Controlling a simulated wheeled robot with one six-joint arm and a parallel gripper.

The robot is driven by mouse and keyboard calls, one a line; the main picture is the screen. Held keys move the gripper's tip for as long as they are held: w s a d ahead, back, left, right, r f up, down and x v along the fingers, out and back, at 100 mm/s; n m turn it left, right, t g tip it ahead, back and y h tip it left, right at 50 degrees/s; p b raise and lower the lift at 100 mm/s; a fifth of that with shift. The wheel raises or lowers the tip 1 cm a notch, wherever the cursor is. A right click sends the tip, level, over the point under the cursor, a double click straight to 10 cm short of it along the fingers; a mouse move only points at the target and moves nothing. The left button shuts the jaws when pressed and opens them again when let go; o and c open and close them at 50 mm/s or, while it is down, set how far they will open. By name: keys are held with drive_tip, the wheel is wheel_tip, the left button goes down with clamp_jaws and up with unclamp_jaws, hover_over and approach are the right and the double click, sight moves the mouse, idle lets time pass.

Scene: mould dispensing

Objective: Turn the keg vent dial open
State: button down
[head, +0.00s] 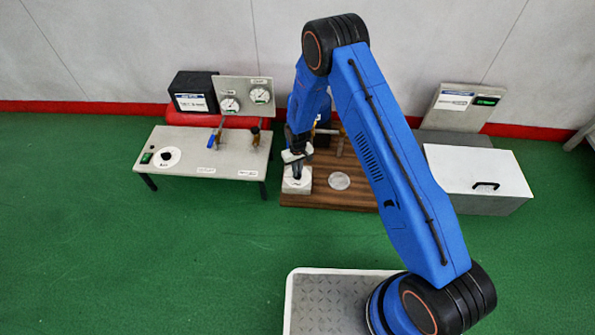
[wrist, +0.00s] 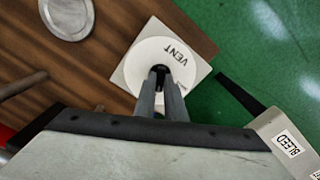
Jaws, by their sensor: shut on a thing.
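The vent dial (wrist: 150,50) is a white disc marked VENT on a pale square plate, at the edge of a brown wooden board (wrist: 100,50). In the wrist view my gripper (wrist: 161,76) points at the disc's middle, its fingers shut on the dark knob there. The fingers hide most of the knob. The VENT lettering is tilted in this view. In the head view my gripper (head: 297,174) comes down onto the dial's pale plate (head: 297,187) at the board's left end. The dial's open mark cannot be made out.
A grey bench (head: 210,160) stands close on the left, with two gauges, levers and another dial. A round metal disc (head: 339,181) lies on the board. A white lidded box (head: 478,170) stands right. Green floor in front is clear.

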drive_tip(key=shift+m, duration=1.9)
drive_tip(key=c, duration=1.8)
unclamp_jaws()
wheel_tip(320, 180, up, 17)
drive_tip(key=shift+r, duration=0.2)
